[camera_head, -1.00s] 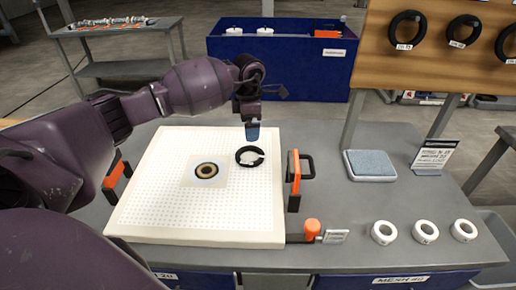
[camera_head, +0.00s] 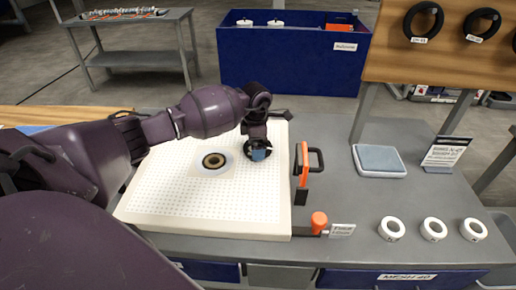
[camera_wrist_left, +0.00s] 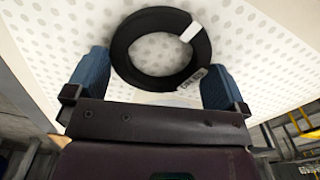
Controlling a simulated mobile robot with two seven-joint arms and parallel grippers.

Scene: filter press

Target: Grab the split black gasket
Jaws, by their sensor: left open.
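The split black gasket lies on the white perforated plate (camera_head: 180,208). In the head view my left gripper (camera_head: 260,155) is over it and hides most of it. In the left wrist view the gasket (camera_wrist_left: 122,50) is a black ring with a pale gap at its upper right and a small label at its lower right. My left gripper (camera_wrist_left: 157,75) is open, its blue fingertips apart on either side of the ring's near part. Whether they touch the ring I cannot tell. My right gripper is not in view.
An orange-and-black clamp handle (camera_head: 303,170) stands at the plate's right edge. A grey-blue pad (camera_head: 380,160) and several white rings (camera_head: 391,230) are further right on the bench.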

